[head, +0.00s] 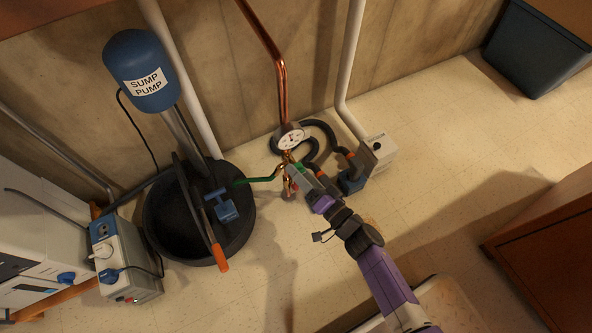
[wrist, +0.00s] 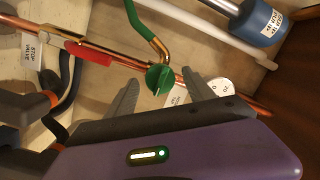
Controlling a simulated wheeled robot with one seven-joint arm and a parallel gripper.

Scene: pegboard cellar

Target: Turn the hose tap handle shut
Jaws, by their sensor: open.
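The hose tap handle is a small green knob (wrist: 158,78) on the copper pipe, with a brass spout (wrist: 157,44) and green hose (wrist: 140,20) beside it in the wrist view. My gripper (wrist: 163,80) is open, with one grey finger on each side of the green knob. I cannot tell whether either finger touches it. In the head view my gripper (head: 296,172) is at the tap below the round gauge (head: 291,138) and largely covers the knob. The green hose (head: 260,180) runs left towards the black sump basin (head: 160,225).
A red lever (wrist: 88,53) sits on the same pipe near a "stop valve" tag (wrist: 30,47). Black hoses (head: 325,130) and a white box (head: 378,152) stand close on the right. The blue sump pump (head: 140,70) is left.

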